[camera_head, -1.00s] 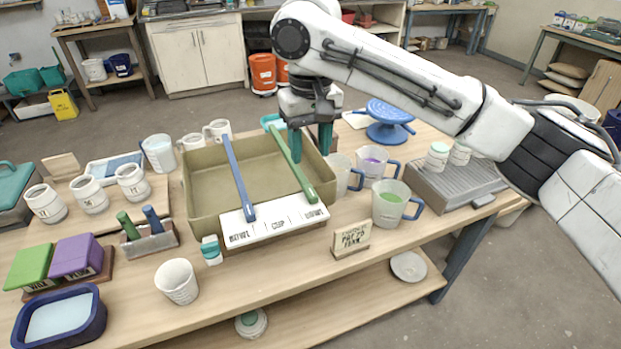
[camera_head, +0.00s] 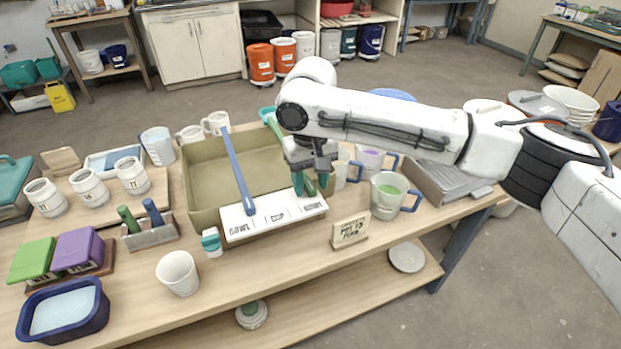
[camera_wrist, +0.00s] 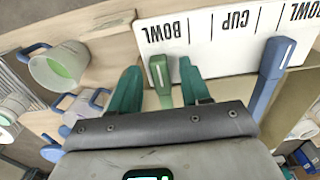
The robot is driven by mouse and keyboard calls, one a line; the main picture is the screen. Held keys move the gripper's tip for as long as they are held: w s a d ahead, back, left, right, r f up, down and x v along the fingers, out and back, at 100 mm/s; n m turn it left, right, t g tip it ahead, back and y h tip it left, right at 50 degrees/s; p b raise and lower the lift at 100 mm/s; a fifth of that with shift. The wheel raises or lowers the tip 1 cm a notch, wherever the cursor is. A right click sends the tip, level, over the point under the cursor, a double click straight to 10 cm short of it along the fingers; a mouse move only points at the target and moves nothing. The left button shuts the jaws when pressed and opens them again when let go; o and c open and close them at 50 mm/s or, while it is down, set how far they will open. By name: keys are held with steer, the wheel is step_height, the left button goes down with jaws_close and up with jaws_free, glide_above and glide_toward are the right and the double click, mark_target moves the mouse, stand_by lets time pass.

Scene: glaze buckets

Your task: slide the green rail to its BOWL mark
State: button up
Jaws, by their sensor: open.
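The green rail (camera_head: 310,187) lies across the right side of the olive tray (camera_head: 200,219), its near end by the right part of the white label strip (camera_head: 270,222). In the wrist view its end (camera_wrist: 158,68) points at the outer BOWL word (camera_wrist: 164,31); exact alignment with a mark is unclear. My gripper (camera_head: 312,188) is open, pointing down around the rail end. In the wrist view the green fingers (camera_wrist: 160,82) stand either side of it, with small gaps. The arm hides much of the rail in the head view. The blue rail (camera_head: 238,172) crosses the tray left of it.
Mugs with green (camera_head: 389,193) and purple (camera_head: 371,160) contents stand close right of the gripper. A wooden sign (camera_head: 350,231) stands in front of the strip's right end. A small teal-topped item (camera_head: 211,242) stands at its left end. The front table edge is mostly clear.

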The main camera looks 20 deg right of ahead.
jaws_close()
stand_by(0.4)
